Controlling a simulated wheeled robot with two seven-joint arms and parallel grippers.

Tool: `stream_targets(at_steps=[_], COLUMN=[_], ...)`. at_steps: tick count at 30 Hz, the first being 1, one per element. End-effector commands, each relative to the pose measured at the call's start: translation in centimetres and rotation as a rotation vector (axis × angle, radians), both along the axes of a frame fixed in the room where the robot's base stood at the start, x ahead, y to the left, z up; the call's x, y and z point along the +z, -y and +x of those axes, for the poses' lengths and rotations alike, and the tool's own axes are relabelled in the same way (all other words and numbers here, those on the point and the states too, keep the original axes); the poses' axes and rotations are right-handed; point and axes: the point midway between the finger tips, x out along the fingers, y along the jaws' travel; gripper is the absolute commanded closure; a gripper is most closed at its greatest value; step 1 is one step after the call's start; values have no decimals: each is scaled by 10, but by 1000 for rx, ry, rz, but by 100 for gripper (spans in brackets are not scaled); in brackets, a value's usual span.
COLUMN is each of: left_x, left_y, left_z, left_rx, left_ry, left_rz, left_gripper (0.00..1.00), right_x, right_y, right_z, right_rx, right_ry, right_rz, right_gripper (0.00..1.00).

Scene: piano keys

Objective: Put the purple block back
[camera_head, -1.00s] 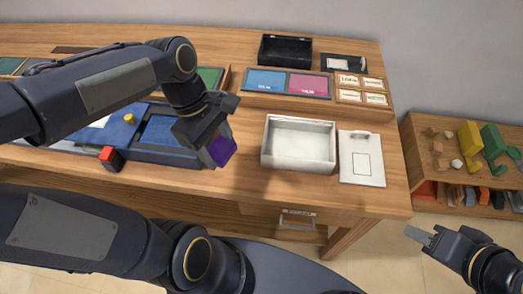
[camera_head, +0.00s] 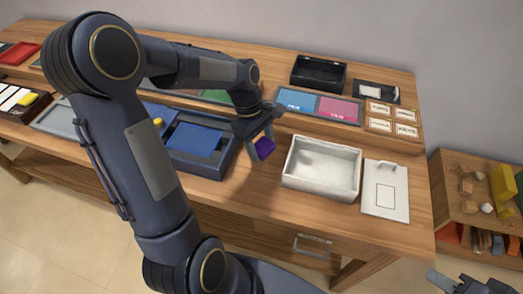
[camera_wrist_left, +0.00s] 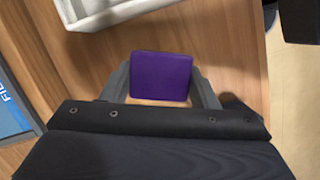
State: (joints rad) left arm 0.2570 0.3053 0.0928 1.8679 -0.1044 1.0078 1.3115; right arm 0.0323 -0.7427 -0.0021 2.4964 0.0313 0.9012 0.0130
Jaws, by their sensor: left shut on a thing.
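The purple block (camera_head: 265,147) is between the fingers of my left gripper (camera_head: 262,146), which is shut on it. It is held above the wooden table, between the blue tray and the white box. In the left wrist view the purple block (camera_wrist_left: 161,76) shows its flat face between the two fingertips, with bare wood behind it. My right gripper (camera_head: 440,282) is at the bottom right corner of the head view, away from the table and mostly cut off; its jaws are not clear.
An open white box (camera_head: 322,168) stands right of the block, with a white clipboard (camera_head: 385,190) beside it. A blue tray (camera_head: 197,140) lies left. Blue and pink panels (camera_head: 318,105) and a black box (camera_head: 318,73) are behind. A shelf (camera_head: 470,205) with blocks stands right.

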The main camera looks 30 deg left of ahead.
Motion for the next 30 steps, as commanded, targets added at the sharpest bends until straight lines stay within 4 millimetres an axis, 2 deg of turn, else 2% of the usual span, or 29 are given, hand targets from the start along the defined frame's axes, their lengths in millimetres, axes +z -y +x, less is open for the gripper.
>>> stream_targets(at_steps=[6,18,19,23,30], left_x=[-31,-37,-35,-35,-35], left_y=[0,0,0,0,0], left_z=[1,1,1,1,1], left_rx=[0,0,0,0,0], left_ry=[-3,-1,-1,-1,-1], left_rz=[0,0,0,0,0], left_gripper=[64,64,42,25,24], right_x=[-3,-6,-5,-5,-5], right_y=[0,0,0,0,0], right_z=[0,0,0,0,0], right_rx=[0,0,0,0,0], right_ry=[0,0,0,0,0], right_rz=[0,0,0,0,0], right_gripper=[64,64,64,64,64])
